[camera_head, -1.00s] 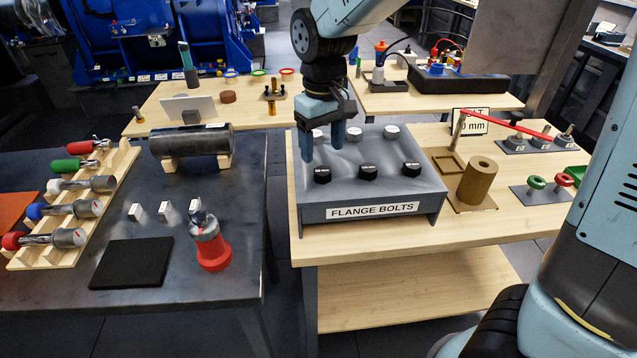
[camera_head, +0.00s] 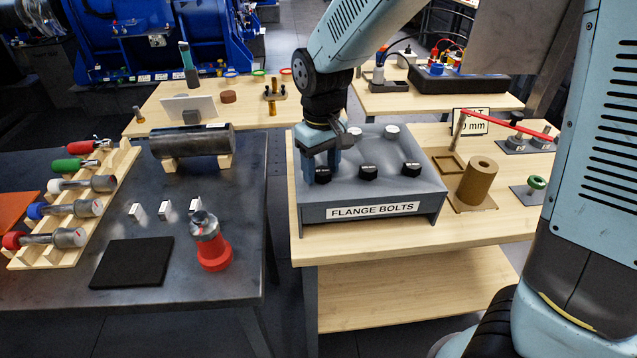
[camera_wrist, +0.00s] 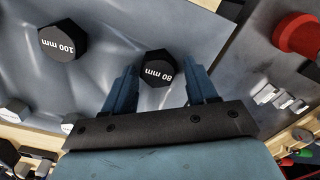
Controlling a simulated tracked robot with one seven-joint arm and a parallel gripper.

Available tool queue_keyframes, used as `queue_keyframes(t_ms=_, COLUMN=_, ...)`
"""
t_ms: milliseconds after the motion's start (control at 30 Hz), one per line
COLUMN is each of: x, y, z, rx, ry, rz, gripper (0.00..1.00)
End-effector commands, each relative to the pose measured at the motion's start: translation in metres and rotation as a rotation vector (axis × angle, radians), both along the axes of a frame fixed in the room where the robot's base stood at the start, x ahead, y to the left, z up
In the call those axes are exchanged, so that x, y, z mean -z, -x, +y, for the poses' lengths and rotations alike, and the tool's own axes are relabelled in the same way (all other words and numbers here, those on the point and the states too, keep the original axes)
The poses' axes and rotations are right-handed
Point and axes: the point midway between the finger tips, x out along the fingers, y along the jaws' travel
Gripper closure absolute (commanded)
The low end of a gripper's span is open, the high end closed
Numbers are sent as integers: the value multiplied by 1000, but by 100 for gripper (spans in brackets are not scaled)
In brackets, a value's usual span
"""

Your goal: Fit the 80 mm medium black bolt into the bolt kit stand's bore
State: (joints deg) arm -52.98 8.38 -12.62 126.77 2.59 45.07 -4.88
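The black 80 mm bolt (camera_wrist: 158,70) shows its labelled hex head in the wrist view, in the gap between my fingertips. In the head view its head (camera_head: 322,173) is partly hidden by my fingers, at the left of the front row of the grey FLANGE BOLTS rack (camera_head: 372,210). My gripper (camera_head: 321,170) is open, low over the rack, its fingers on either side of the head; in the wrist view the gripper (camera_wrist: 161,88) shows gaps beside it. A brown cylinder with a top bore (camera_head: 478,182) stands right of the rack; I cannot tell if it is the bolt kit stand.
A black 100 mm bolt (camera_wrist: 62,42) is beside it in the rack; another black head (camera_head: 411,169) sits further right. Pale heads (camera_head: 391,131) fill the back row. A partly hidden "mm" sign (camera_head: 470,121) stands behind the cylinder. A red-based device (camera_head: 212,247) stands on the left table.

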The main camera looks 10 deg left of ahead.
Motion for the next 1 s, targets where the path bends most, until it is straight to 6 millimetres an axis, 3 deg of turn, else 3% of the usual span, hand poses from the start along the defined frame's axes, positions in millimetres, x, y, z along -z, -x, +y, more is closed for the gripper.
queue_keyframes(t_ms=67, x=0, y=0, z=0, rx=0, ry=0, rz=0, gripper=51)
queue_keyframes(t_ms=567, x=0, y=0, z=0, rx=1, ry=0, rz=0, gripper=98)
queue_keyframes(t_ms=867, x=-1, y=-1, z=0, rx=1, ry=-1, rz=-1, gripper=100)
queue_keyframes(t_ms=1000, x=-12, y=-1, z=0, rx=1, ry=-3, rz=-3, gripper=100)
